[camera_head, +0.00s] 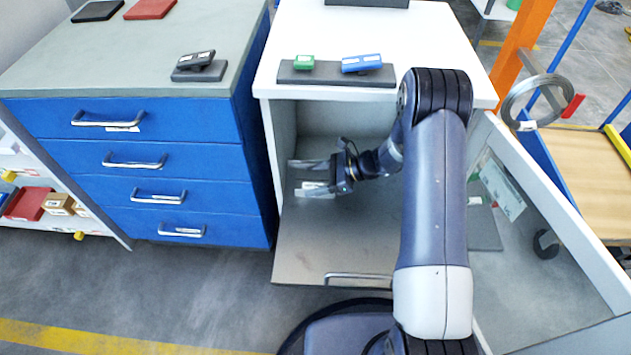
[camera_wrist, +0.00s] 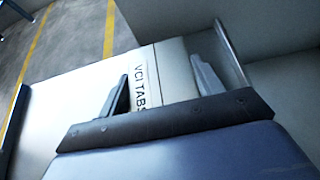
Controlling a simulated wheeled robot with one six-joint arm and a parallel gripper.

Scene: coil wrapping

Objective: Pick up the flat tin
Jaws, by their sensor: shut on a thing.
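The flat tin is pale, with a label reading "VCI TABS", and it shows between my fingers in the wrist view (camera_wrist: 178,72). My gripper (camera_wrist: 160,85) is shut on it, with one dark finger on each side. In the head view my gripper (camera_head: 314,178) is inside the open front of the white-topped cabinet (camera_head: 440,40), towards its left side. The tin's pale label (camera_head: 309,186) shows there between the fingers. The rest of the tin is small and partly hidden by the fingers. I cannot tell whether it touches the surface below.
A grey panel with a handle (camera_head: 358,279) extends from the cabinet front. A white door (camera_head: 560,225) stands open at right. The cabinet top carries a dark tray (camera_head: 325,73) with green and blue items. A blue drawer unit (camera_head: 150,120) stands close at left.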

